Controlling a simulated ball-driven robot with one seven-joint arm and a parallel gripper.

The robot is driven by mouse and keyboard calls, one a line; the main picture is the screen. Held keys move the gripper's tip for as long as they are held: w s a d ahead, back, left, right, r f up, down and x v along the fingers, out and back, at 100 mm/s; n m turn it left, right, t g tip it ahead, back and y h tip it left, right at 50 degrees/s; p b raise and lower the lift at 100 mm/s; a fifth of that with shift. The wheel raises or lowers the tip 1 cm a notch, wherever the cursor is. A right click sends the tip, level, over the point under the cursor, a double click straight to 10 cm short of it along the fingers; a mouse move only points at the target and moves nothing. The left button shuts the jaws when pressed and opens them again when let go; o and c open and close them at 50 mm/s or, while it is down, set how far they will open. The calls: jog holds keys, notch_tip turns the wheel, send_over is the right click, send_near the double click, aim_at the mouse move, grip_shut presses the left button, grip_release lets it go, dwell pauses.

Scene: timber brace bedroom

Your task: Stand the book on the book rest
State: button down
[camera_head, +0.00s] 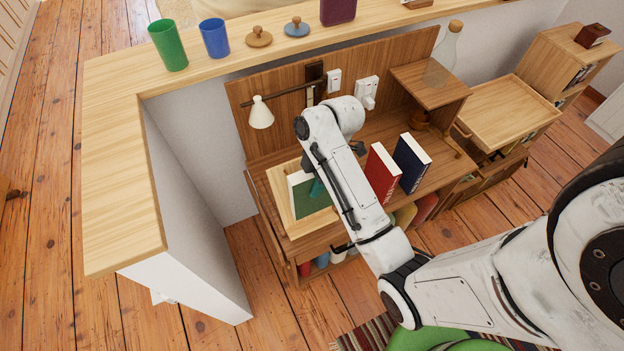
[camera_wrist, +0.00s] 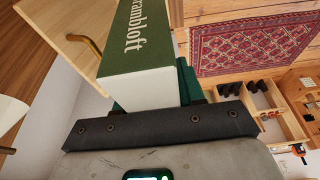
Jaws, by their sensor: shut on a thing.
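A green book (camera_head: 314,199) with white page edges shows in the head view, partly behind my arm. It lies over a pale wooden board (camera_head: 279,196) on the desk's left end, which looks like the book rest. I cannot tell whether book and board touch. In the wrist view the book (camera_wrist: 158,29) has white lettering on its green side. A pale board (camera_wrist: 74,35) with a brass-coloured piece lies beside it there. My gripper (camera_wrist: 157,91) is shut on the book, with teal fingers at its near end. In the head view my arm hides most of the gripper.
A red book (camera_head: 382,174) and a navy book (camera_head: 410,162) stand upright on the desk, right of my arm. A white lamp (camera_head: 261,113) hangs over the desk's left part. A ledge behind holds a green cup (camera_head: 168,45) and a blue cup (camera_head: 214,38).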

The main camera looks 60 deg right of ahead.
jog(key=shift+f+b, duration=3.3)
jog(key=shift+f, duration=1.05)
jog(key=c, duration=0.6)
grip_release()
jog(key=p+v, duration=0.6)
jog(key=v, duration=0.4)
jog(key=shift+r, duration=0.35)
